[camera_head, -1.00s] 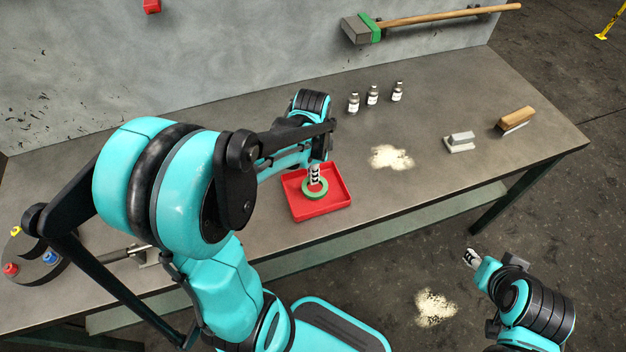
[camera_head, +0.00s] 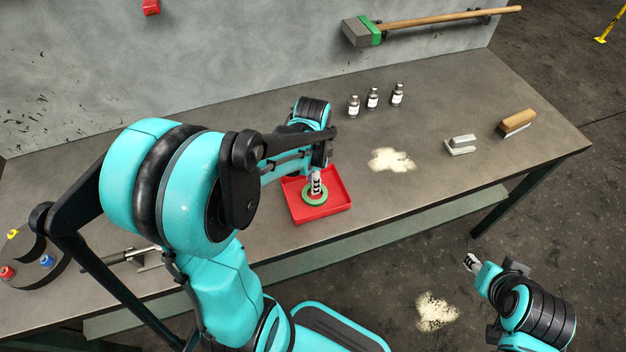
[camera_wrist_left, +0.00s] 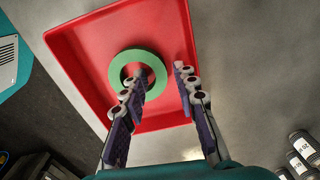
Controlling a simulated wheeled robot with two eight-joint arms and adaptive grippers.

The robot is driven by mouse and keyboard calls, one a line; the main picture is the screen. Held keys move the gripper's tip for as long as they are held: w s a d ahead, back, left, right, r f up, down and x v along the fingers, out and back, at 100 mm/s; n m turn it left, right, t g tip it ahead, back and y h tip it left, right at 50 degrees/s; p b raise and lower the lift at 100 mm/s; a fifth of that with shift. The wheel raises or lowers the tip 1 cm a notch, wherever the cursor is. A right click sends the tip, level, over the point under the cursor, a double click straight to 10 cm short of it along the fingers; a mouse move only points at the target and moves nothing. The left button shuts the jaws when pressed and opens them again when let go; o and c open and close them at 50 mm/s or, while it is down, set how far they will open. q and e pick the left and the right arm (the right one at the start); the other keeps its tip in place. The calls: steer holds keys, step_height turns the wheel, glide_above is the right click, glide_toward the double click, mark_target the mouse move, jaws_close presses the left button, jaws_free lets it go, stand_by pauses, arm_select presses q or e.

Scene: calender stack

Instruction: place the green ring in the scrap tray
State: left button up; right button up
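The green ring (camera_head: 308,199) lies flat inside the red scrap tray (camera_head: 338,205) on the workbench. In the left wrist view the ring (camera_wrist_left: 122,60) rests on the floor of the tray (camera_wrist_left: 75,55). My left gripper (camera_head: 316,191) points down over the ring. Its fingers (camera_wrist_left: 156,75) are apart in the wrist view: one tip is at the ring's hole, the other outside its rim, with a visible gap between that finger and the ring. My right gripper (camera_head: 471,262) hangs off the bench's front side, away from the tray; its finger opening is too small to judge.
Several small bottles (camera_head: 372,98) stand behind the tray. A pale powder patch (camera_head: 391,160), a grey metal block (camera_head: 461,145) and a wooden-handled brush (camera_head: 516,122) are to the right. A round dark stand with coloured pieces (camera_head: 38,262) is at the left.

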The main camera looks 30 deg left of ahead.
arm_select(q)
step_height(320, 180, up, 12)
steer(key=p, duration=0.4)
steer(key=s+d+r+n+t, duration=0.2)
steer(key=s+d+n+t, duration=0.4)
steer(key=d+n+t, duration=0.1)
steer(key=shift+s+d+r+n, duration=0.4)
steer(key=shift+d+n, duration=0.35)
steer(key=shift+n, duration=0.15)
steer(key=shift+f, duration=0.1)
steer(key=shift+f, duration=0.25)
